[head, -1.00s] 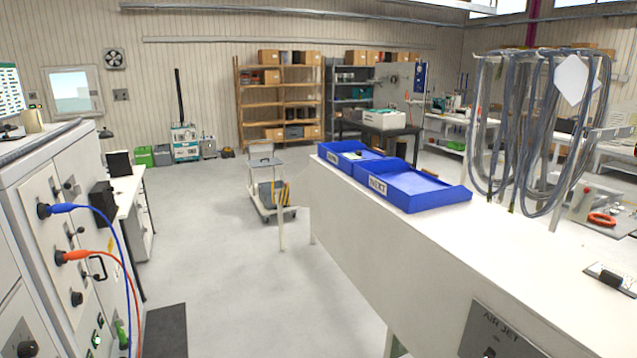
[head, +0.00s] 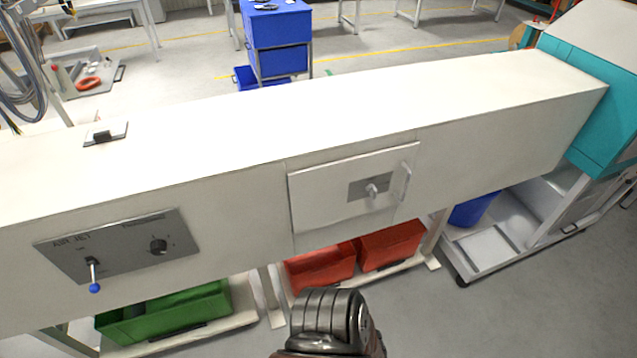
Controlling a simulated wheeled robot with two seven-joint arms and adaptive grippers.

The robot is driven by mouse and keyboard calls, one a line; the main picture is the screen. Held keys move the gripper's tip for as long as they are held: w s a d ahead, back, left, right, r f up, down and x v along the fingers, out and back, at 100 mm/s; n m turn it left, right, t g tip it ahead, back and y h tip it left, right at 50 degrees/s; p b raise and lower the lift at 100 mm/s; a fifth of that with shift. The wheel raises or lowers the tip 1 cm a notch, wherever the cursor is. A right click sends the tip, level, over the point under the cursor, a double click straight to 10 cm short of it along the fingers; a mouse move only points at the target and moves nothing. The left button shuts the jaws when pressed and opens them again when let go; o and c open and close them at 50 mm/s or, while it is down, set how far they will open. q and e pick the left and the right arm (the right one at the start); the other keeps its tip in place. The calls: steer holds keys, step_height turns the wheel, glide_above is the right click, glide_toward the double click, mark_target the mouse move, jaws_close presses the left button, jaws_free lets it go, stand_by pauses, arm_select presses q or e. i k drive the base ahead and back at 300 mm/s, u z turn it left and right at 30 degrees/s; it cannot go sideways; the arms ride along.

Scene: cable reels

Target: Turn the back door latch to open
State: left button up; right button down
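A white door panel (head: 325,195) is set in the front of the long white bench and looks closed. A small grey latch knob (head: 373,190) sits on a dark grey plate (head: 355,188) on this door. A pale upright pull handle (head: 404,182) is to the right of the latch. I cannot tell from here whether this is the back door. A dark metallic part of my own body shows at the bottom centre, apart from the door. Neither gripper's fingers are in view.
The AIR JET panel (head: 118,247) with a blue-tipped lever (head: 94,287) is left of the door. A green bin (head: 165,312) and red bins (head: 320,268) sit under the bench. A teal machine (head: 600,110) adjoins the right end. Floor in front is clear.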

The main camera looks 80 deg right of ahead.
mark_target(370, 188)
steer(key=z, duration=3.05)
